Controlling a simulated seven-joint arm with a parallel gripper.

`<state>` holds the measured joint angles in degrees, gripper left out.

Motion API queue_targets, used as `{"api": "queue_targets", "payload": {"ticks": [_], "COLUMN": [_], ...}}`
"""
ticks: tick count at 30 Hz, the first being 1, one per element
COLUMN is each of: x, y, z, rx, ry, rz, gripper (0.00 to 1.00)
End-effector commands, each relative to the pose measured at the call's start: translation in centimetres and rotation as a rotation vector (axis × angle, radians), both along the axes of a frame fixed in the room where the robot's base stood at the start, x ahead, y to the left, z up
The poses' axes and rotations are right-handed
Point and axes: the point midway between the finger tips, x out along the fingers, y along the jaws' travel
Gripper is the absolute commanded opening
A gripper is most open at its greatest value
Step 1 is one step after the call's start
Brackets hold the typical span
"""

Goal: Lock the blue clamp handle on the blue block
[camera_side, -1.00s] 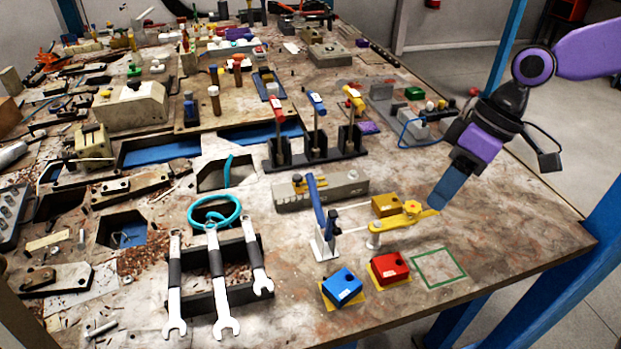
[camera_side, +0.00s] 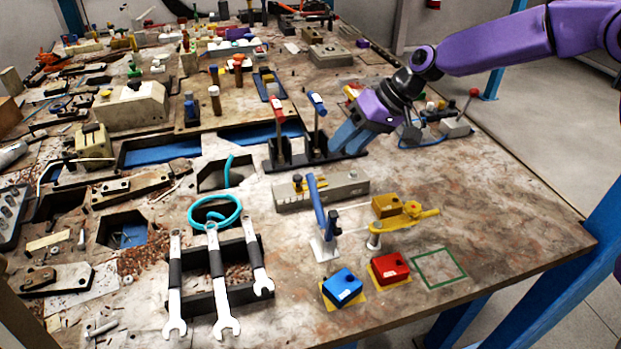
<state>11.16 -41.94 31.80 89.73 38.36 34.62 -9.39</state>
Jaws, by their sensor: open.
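The blue clamp handle (camera_side: 316,199) stands up, leaning slightly, on a pale clamp base (camera_side: 325,247) near the middle front of the table. The blue block (camera_side: 343,287) sits on a yellow patch in front of that clamp, apart from the handle. My gripper (camera_side: 339,146), with blue fingers, is behind and to the right of the blue handle, over the right end of a black tool rack. It is open and apart from the clamp. Its fingertips overlap the rack in the picture, so I cannot tell whether they touch it.
A red block (camera_side: 390,267) sits right of the blue one, and a green outlined square (camera_side: 439,268) is empty. A yellow clamp handle (camera_side: 412,216) lies low by a yellow block (camera_side: 386,204). The black rack (camera_side: 300,160) holds upright tools. Wrenches (camera_side: 218,285) lie left. The right front is clear.

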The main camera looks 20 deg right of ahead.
Motion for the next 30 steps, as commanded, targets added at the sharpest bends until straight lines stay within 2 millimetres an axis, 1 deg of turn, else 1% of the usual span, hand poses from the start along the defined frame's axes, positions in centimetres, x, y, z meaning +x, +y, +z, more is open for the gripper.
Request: {"api": "queue_targets", "payload": {"ticks": [1, 6, 12, 18, 24, 30], "x": [0.1, 0.8, 1.6, 2.2, 2.6, 2.8], "y": [0.6, 2.3, 4.2, 5.8, 6.7, 6.9], "z": [-1.0, -3.5, -6.3, -8.7, -10.0, -10.3], "rx": [-0.002, -0.002, -0.002, -0.002, -0.001, 0.000], "ry": [0.003, 0.003, 0.002, 0.002, 0.000, -0.001], "rz": [0.002, 0.002, 0.003, 0.002, 0.001, 0.001], "gripper": [0.45, 0.45, 0.45, 0.45, 0.45, 0.45]}}
